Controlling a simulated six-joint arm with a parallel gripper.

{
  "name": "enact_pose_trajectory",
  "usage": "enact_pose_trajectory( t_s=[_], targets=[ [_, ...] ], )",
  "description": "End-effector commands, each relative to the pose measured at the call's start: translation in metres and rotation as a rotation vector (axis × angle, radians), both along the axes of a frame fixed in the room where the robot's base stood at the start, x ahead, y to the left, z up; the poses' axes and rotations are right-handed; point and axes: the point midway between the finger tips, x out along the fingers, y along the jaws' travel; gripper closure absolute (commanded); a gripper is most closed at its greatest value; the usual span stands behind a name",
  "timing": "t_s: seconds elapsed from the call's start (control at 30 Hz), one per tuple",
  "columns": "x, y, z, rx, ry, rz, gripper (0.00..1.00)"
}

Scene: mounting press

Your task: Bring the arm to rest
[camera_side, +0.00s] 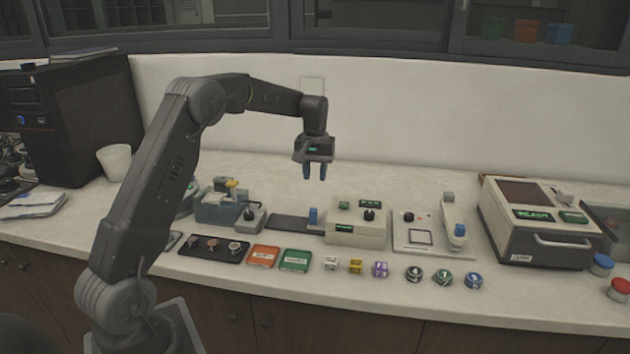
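My gripper (314,172) hangs in the air above the back of the bench, fingers pointing down. Its two blue-grey fingertips are apart with nothing visible between them. It is above and behind a beige control box (357,228) with a black knob and a small green display, touching nothing. My arm arches over from the lower left of the picture.
On the bench (420,300) stand a vise-like device (217,208), a dark tray (212,249) with round pieces, orange (263,257) and green (295,260) trays, several small cubes and discs, a white press plate (419,240), and an oven-like machine (535,225) marked READY.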

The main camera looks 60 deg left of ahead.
Motion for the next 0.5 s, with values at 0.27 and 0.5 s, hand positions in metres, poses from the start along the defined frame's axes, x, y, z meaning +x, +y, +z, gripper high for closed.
enact_pose_trajectory(
  t_s=[0.27,0.5],
  targets=[
    [0.000,-0.001,0.001,0.001,-0.001,-0.002,0.66],
    [-0.020,-0.046,0.046,0.031,-0.060,-0.102,0.66]
  ],
)
